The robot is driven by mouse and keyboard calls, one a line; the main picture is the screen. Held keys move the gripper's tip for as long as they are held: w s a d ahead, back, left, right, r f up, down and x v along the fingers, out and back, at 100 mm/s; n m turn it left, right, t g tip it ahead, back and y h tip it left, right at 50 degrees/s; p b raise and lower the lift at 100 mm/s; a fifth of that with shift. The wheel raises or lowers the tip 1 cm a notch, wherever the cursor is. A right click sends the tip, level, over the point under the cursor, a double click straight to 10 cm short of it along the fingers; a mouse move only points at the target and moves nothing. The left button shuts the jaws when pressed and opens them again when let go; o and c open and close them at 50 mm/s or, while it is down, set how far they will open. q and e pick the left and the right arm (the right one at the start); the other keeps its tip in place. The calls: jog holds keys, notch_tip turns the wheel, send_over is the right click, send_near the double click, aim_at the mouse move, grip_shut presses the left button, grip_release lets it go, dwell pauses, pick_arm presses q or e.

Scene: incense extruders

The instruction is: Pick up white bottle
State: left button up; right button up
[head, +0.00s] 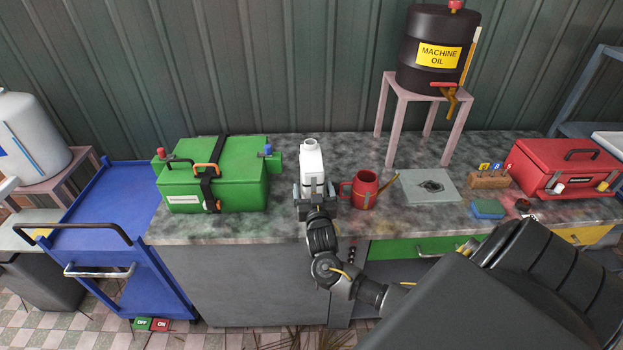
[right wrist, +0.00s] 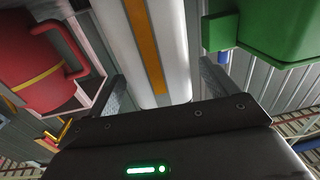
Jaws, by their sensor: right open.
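The white bottle (head: 312,160) stands upright on the speckled worktop between the green box and the red can. In the right wrist view the bottle (right wrist: 174,45) shows large, with an orange stripe down its side. My right gripper (head: 315,192) is open at the bottle's near side, low down. Its two fingers (right wrist: 165,88) show on either side of the bottle in the wrist view, and I see a gap beside them. The bottle's base is hidden by the gripper in the head view. My left gripper is not in view.
A green box (head: 230,165) stands close on the left, and a red can (head: 365,187) with a spout close on the right. A machine oil drum (head: 423,75) stands on a pink stand (head: 391,120) behind. A red toolbox (head: 560,165) is at the far right.

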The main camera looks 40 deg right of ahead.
aim_at(312, 167)
jog(key=x, duration=0.3)
jog(key=shift+w+d+f+p, duration=0.1)
jog(key=shift+w+f+p, duration=0.05)
jog(key=shift+p, duration=0.15)
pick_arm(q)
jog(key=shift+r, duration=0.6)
pick_arm(e)
jog(key=c, duration=1.6)
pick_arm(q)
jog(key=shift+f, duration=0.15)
pick_arm(e)
jog(key=shift+o, duration=0.2)
jog(key=shift+r, duration=0.25)
